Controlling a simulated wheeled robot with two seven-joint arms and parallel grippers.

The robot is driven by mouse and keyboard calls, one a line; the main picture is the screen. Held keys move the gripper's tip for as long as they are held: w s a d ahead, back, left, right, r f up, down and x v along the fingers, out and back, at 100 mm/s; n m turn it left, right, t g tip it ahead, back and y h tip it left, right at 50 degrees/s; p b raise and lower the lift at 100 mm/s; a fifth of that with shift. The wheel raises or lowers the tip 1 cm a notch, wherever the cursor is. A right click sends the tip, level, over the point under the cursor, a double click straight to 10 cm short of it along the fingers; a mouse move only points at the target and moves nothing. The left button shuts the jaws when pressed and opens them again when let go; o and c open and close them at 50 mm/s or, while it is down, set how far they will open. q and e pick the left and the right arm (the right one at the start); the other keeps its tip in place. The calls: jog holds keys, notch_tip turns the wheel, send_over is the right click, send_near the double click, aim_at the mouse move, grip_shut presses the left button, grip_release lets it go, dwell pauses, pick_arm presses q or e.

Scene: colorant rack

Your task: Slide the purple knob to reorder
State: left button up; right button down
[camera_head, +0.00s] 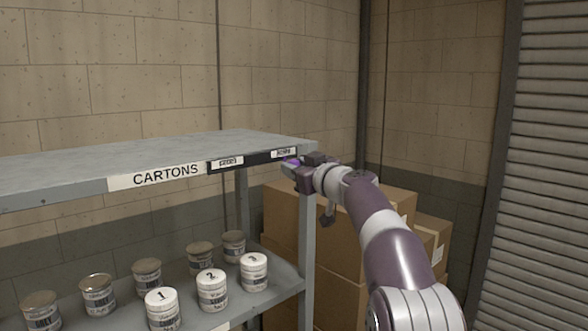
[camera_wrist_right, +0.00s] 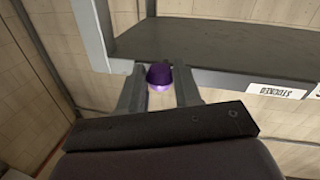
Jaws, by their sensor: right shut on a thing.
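The purple knob (camera_head: 291,161) is at the right end of the dark strip (camera_head: 251,159) on the front edge of the upper shelf, close to the corner post. My right gripper (camera_head: 297,168) is at that end and hides most of the knob in the head view. In the right wrist view, the knob (camera_wrist_right: 159,76) sits between the two fingers of my right gripper (camera_wrist_right: 160,92), which is shut on it. A white label (camera_wrist_right: 276,90) shows upside down there and seems to read STOCKED. In the head view the strip's labels are too small to read. My left gripper is out of view.
The upper shelf (camera_head: 150,155) has a CARTONS label (camera_head: 155,177). Several numbered cans, one marked 2 (camera_head: 212,291), stand on the lower shelf (camera_head: 285,283). Cardboard boxes (camera_head: 280,220) are stacked behind my right arm. A ribbed shutter (camera_head: 545,170) is at the far right.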

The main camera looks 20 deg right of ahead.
jog(key=c, duration=0.9)
grip_release()
jog(key=shift+s+d+r, duration=0.1)
jog(key=shift+r, duration=0.15)
jog(key=shift+o, duration=0.6)
jog(key=shift+s+d+f, duration=0.1)
jog(key=shift+d, duration=0.15)
jog(key=s+d+b, duration=0.2)
jog(key=s+b, duration=0.6)
jog(key=s, duration=0.4)
jog(key=shift+s, duration=0.3)
